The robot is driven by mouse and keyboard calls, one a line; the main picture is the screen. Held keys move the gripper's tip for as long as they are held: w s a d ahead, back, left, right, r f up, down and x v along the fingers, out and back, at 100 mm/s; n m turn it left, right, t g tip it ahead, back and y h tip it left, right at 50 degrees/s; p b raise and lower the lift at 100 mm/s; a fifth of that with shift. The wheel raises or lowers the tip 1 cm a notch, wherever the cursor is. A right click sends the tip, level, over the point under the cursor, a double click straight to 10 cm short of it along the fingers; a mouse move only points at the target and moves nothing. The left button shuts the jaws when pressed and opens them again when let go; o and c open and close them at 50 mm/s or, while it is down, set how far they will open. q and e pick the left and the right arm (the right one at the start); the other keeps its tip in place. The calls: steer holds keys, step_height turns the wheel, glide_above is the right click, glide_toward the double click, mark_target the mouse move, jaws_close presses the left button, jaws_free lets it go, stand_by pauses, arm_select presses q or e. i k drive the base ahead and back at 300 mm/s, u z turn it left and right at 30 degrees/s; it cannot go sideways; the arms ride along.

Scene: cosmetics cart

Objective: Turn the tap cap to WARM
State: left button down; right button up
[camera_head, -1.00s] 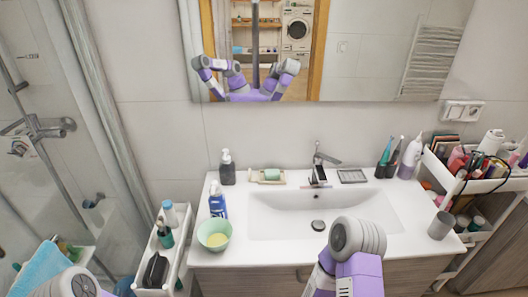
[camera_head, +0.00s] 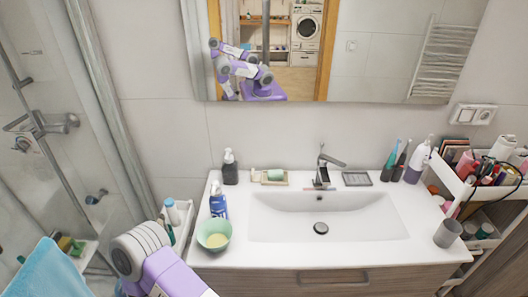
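The chrome tap (camera_head: 322,172) stands at the back of the white washbasin (camera_head: 328,215), in the middle of the view. Its lever-like cap (camera_head: 331,160) sits on top and points to the right and slightly toward the back. A small reddish patch shows low on the tap's front. No WARM marking is readable. One of my purple and grey arms shows at the lower left, well apart from the tap. Neither gripper itself shows directly, and nothing of mine touches the tap.
A green bowl (camera_head: 214,235), a blue bottle (camera_head: 218,204) and a dark soap dispenser (camera_head: 230,168) stand left of the basin. A soap dish (camera_head: 271,177) and grey tray (camera_head: 356,179) flank the tap. A grey cup (camera_head: 447,233) and loaded cart (camera_head: 481,200) stand right.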

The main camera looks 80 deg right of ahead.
mark_target(321, 163)
steer(key=u, duration=0.15)
steer(key=k, duration=1.2)
steer(key=z, duration=1.3)
